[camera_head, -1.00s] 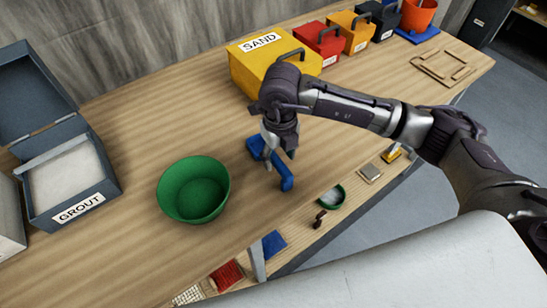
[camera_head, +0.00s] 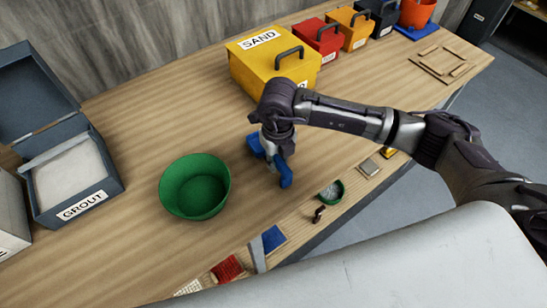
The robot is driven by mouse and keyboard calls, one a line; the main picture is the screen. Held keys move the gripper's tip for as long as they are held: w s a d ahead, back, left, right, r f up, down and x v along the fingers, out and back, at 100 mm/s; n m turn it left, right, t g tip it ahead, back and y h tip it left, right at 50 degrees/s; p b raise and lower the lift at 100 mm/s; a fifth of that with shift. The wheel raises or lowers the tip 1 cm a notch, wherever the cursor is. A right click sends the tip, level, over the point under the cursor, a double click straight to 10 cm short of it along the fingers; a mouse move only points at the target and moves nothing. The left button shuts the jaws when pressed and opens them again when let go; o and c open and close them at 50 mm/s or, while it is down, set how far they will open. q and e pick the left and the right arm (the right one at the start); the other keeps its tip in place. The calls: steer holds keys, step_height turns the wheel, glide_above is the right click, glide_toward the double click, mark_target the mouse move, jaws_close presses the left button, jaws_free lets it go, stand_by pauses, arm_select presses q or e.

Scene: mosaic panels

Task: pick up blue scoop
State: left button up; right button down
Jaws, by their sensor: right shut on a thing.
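The blue scoop (camera_head: 285,178) lies on the wooden table (camera_head: 125,215), just right of the green bowl. My right gripper (camera_head: 272,157) reaches down over it from above and is shut on it, around its middle. One end of the scoop shows behind the fingers and the other shows in front. The fingers partly hide its middle. I cannot tell whether it touches the table. My left gripper is not in view.
A green bowl (camera_head: 195,187) stands left of the scoop. A yellow SAND box (camera_head: 262,72) is behind my gripper. An open GROUT box (camera_head: 76,180) is at the left. A small green dish (camera_head: 331,192) and a brown handled item (camera_head: 318,214) lie near the front edge.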

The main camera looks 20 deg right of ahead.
steer(key=shift+r+b, duration=0.4)
steer(key=shift+r, duration=0.15)
step_height(320, 180, up, 3)
steer(key=shift+f+b, duration=0.15)
steer(key=shift+b, duration=0.55)
steer(key=s+d+r+b, duration=0.3)
steer(key=s+d+r, duration=0.4)
steer(key=d, duration=0.2)
steer(key=shift+s, duration=0.25)
